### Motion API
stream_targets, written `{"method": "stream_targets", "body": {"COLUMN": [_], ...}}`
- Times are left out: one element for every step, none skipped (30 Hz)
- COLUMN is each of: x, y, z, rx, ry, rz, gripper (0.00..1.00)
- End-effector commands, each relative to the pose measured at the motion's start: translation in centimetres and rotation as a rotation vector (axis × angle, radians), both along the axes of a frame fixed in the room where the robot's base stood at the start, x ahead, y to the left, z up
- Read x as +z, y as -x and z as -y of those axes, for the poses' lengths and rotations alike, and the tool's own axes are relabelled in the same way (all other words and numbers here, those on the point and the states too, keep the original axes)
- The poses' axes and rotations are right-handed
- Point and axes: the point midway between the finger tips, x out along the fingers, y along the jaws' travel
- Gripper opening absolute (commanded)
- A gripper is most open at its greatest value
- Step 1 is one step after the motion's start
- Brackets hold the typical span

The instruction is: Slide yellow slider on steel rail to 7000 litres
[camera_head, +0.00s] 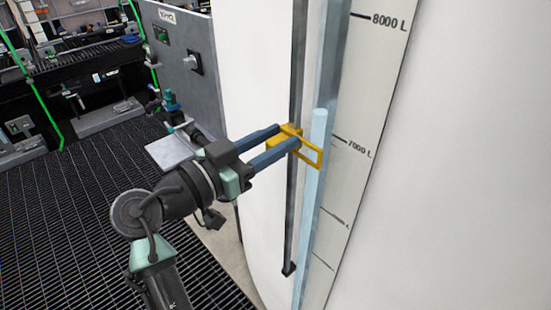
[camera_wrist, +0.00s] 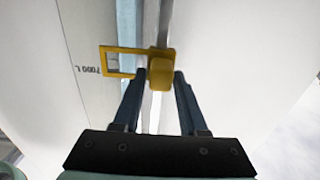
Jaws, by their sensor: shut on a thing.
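The yellow slider (camera_head: 283,143) sits on the dark steel rail (camera_head: 296,70), on the side of a white tank. Its rectangular pointer frame reaches right, across the pale blue tube, to the scale (camera_head: 362,120) at about the 7000 L mark. My gripper (camera_head: 287,138) is shut on the slider's block, one finger on each side. In the wrist view, the slider (camera_wrist: 160,73) is between my two fingers, and its open frame lies beside the upside-down "7000 L" print. The exact alignment with the mark's line cannot be told.
The pale blue tube (camera_head: 314,180) runs alongside the rail. A grey control cabinet (camera_head: 188,70) with a knob stands left of the tank. Dark grated floor (camera_head: 60,220) spreads at the left. The rail's lower end stop (camera_head: 289,268) shows below my gripper.

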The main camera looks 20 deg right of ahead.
Motion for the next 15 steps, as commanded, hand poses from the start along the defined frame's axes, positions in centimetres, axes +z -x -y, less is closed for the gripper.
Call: {"method": "stream_targets", "body": {"x": [1.3, 1.8, 2.3, 2.5, 2.7, 2.8, 2.9, 2.9, 2.9, 2.9, 2.9, 2.9, 2.9, 2.9, 2.8], "y": [-0.1, -0.1, 0.0, 0.0, 0.0, 0.0, 0.0, 0.0, 0.0, 0.0, 0.0, 0.0, 0.0, 0.0, 0.0], "z": [-0.1, -0.1, -0.1, 0.0, -0.1, -0.1, -0.1, -0.1, -0.1, -0.1, -0.1, -0.1, -0.1, -0.1, -0.1], "rx": [0.003, 0.003, 0.003, 0.003, 0.003, 0.003, 0.003, 0.003, 0.003, 0.003, 0.003, 0.003, 0.003, 0.003, 0.003], "ry": [0.001, 0.001, 0.000, 0.001, 0.001, 0.001, 0.001, 0.002, 0.002, 0.002, 0.002, 0.002, 0.002, 0.002, 0.003], "rz": [0.009, 0.010, 0.008, 0.007, 0.006, 0.005, 0.005, 0.004, 0.004, 0.004, 0.004, 0.004, 0.004, 0.004, 0.004], "gripper": [0.00, 0.00, 0.00, 0.00, 0.00, 0.00, 0.00, 0.00, 0.00, 0.00, 0.00, 0.00, 0.00, 0.00, 0.45]}}
